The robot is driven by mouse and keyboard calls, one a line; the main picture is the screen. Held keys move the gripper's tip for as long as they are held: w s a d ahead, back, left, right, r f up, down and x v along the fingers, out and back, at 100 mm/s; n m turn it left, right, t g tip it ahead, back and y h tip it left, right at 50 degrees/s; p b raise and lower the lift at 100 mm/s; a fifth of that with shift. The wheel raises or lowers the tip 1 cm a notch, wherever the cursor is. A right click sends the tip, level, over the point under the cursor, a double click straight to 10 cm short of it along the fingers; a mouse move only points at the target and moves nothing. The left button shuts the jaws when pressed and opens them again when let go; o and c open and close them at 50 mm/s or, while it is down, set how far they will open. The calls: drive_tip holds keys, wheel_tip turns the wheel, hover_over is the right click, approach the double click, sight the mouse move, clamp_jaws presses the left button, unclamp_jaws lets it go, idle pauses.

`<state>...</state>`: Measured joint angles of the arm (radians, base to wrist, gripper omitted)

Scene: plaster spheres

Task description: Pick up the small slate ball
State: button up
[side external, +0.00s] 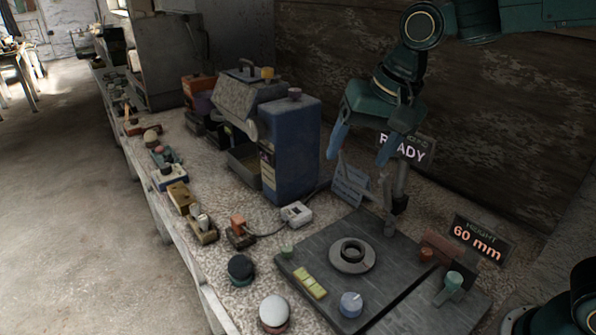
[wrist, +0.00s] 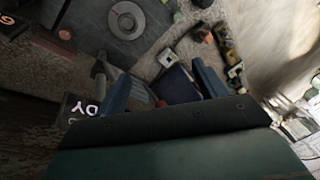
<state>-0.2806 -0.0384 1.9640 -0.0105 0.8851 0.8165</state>
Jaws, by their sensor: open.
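My gripper (side external: 357,159) is open and empty, high above the bench, with its blue fingers spread apart. In the wrist view my gripper (wrist: 160,72) also shows nothing between its fingers but background. I cannot make this ball out in the wrist view.
A pale ball (side external: 274,310) stands near the dark one. A grey plate (side external: 310,262) bears a ring (side external: 352,255), yellow blocks (side external: 309,282) and a light blue round piece (side external: 351,304). A tall blue box (side external: 291,150) stands left of my gripper. A height sign (side external: 477,240) stands right.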

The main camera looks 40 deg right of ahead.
drive_tip(key=w+a+f+m+g, duration=0.1)
drive_tip(key=w+a+f+m, duration=0.2)
drive_tip(key=w+a+f, duration=0.5)
drive_tip(key=m, duration=0.2)
approach(240, 260)
drive_tip(key=shift+g, duration=0.4)
drive_tip(key=shift+w+a+f, duration=0.15)
drive_tip(key=shift+w+f, duration=0.1)
drive_tip(key=shift+f, duration=0.65)
drive_tip(key=shift+w+a+f, duration=0.15)
drive_tip(key=shift+w+f, duration=0.1)
drive_tip(key=shift+f, duration=0.65)
drive_tip(key=shift+w+a+f, duration=0.15)
drive_tip(key=shift+w+f, duration=0.1)
drive_tip(key=shift+f, duration=0.65)
drive_tip(key=shift+w+a+f, duration=0.1)
drive_tip(key=shift+w+f, duration=0.1)
drive_tip(key=shift+f, duration=1.05)
drive_tip(key=shift+w+a+f, duration=0.1)
drive_tip(key=shift+w+f, duration=0.05)
drive_tip(key=shift+f, duration=1.15)
drive_tip(key=c, duration=1.2)
drive_tip(key=shift+o, duration=0.2)
drive_tip(key=shift+r, duration=0.15)
